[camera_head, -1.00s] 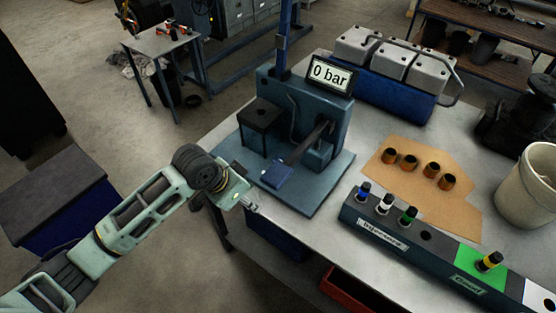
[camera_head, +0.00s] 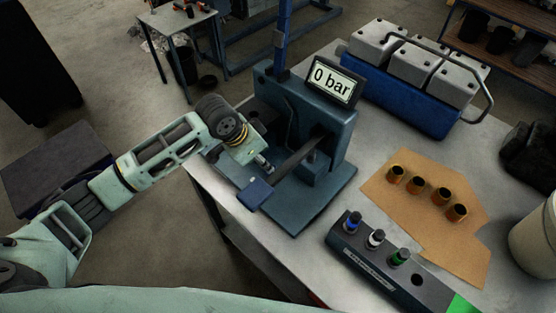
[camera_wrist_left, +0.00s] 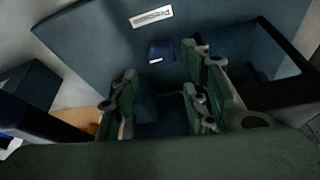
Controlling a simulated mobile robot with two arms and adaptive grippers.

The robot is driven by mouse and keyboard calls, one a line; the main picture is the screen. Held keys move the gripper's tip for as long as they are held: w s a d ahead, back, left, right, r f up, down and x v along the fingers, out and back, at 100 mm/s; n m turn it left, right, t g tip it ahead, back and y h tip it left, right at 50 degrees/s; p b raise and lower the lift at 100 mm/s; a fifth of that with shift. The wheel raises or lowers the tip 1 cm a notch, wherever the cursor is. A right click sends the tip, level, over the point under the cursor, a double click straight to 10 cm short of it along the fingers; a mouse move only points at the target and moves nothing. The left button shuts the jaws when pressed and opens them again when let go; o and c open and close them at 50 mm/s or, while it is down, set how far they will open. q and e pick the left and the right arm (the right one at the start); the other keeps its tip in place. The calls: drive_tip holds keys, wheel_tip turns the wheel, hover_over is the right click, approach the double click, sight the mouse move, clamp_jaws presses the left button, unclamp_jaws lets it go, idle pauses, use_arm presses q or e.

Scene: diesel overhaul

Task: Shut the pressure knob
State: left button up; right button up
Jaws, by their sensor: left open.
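The blue pump tester (camera_head: 335,130) stands on the bench with a display (camera_head: 334,84) reading "0 bar". Its lever ends in a blue handle (camera_head: 255,193). My left gripper (camera_head: 264,163) is over the left part of the tester's base, beside the lever. In the left wrist view my gripper (camera_wrist_left: 165,97) is open and empty, its fingers spread before the tester. A small dark blue block (camera_wrist_left: 162,51), possibly the pressure knob, sits on the tester's face below a white label (camera_wrist_left: 151,16), beyond and apart from the fingertips. In the head view I cannot make out the knob. My right gripper is not in view.
A dark injector rack (camera_head: 375,262) stands at the bench's front. Brown cardboard (camera_head: 455,225) with several small cups lies behind it. A blue engine block with grey covers (camera_head: 405,95) is at the back, and a pale bucket (camera_head: 538,235) at the right.

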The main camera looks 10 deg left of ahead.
use_arm(q)
drive_tip(key=f, duration=0.1)
drive_tip(key=f+p, duration=0.1)
drive_tip(key=f, duration=0.2)
drive_tip(key=shift+d, duration=0.3)
drive_tip(key=shift+w+p+x, duration=0.2)
drive_tip(key=shift+p+x, duration=0.15)
drive_tip(key=shift+x, duration=0.7)
drive_tip(key=shift+w+d+f, duration=0.2)
drive_tip(key=shift+d+f, duration=0.05)
drive_tip(key=shift+f, duration=0.15)
drive_tip(key=c, duration=0.5)
drive_tip(key=shift+f, duration=0.1)
drive_tip(key=c, duration=0.5)
drive_tip(key=shift+a+f+m+g+b, duration=0.15)
drive_tip(key=shift+f+m+g+b, duration=0.15)
drive_tip(key=shift+m+b, duration=0.55)
drive_tip(key=m+g+b, duration=0.1)
drive_tip(key=m, duration=0.1)
drive_tip(key=shift+r+m+h, duration=0.1)
drive_tip(key=shift+m+h, duration=0.25)
drive_tip(key=shift+h, duration=0.05)
drive_tip(key=shift+s, duration=0.1)
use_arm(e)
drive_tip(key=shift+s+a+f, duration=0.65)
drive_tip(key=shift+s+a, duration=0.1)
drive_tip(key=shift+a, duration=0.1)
